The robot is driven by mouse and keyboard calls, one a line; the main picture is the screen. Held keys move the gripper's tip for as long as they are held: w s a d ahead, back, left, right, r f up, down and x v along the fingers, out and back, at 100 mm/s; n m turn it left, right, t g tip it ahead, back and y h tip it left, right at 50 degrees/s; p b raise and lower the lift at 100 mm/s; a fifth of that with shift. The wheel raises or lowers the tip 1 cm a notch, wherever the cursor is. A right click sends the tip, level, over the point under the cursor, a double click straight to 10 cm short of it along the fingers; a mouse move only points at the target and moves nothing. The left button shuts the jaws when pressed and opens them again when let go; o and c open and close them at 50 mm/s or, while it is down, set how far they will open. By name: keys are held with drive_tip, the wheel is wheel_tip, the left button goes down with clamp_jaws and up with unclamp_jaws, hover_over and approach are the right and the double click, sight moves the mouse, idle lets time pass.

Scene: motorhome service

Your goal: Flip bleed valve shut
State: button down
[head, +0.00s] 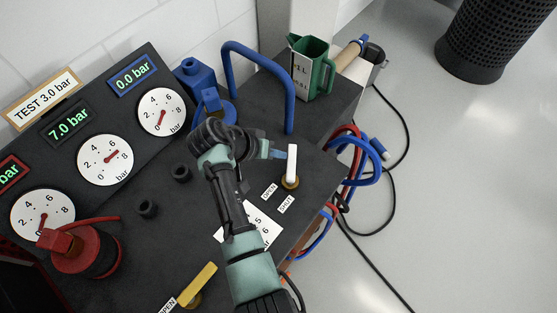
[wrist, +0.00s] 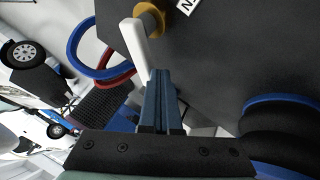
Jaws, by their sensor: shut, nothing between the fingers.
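The valve by my gripper has a white lever (head: 291,163) on a brass base (head: 290,183) near the right edge of the dark bench. In the head view its lever points up, away from the OPEN label (head: 269,191) and SHUT label (head: 286,204). My gripper (head: 281,153) is shut and empty, its blue fingertips just left of the lever's upper part. In the wrist view the white lever (wrist: 139,44) runs from the brass base down beside the shut fingers (wrist: 160,74). Whether they touch I cannot tell. No label naming this valve is readable.
A yellow lever valve (head: 200,284) sits at the front, its OPEN label partly visible. Coiled hoses (head: 361,163) hang at the right edge. A gauge panel (head: 65,127) reads 7.0 and 0.0 bar.

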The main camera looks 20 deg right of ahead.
sight(294, 153)
drive_tip(key=shift+w+d+f+m+g+b, duration=0.15)
drive_tip(key=shift+d+m+g, duration=0.15)
drive_tip(key=shift+m, duration=0.15)
drive_tip(key=shift+s+d+r+m+g+b, duration=0.15)
drive_tip(key=shift+m+g, duration=0.15)
drive_tip(key=shift+m, duration=0.15)
drive_tip(key=shift+d+f, duration=0.1)
drive_tip(key=shift+d, duration=0.2)
drive_tip(key=shift+s+d, duration=0.1)
drive_tip(key=shift+d, duration=0.65)
drive_tip(key=shift+s+d+p, duration=0.1)
drive_tip(key=shift+d+p, duration=0.1)
drive_tip(key=shift+p, duration=0.15)
drive_tip(key=p+v, duration=0.2)
drive_tip(key=v, duration=1.1)
drive_tip(key=shift+p, duration=0.35)
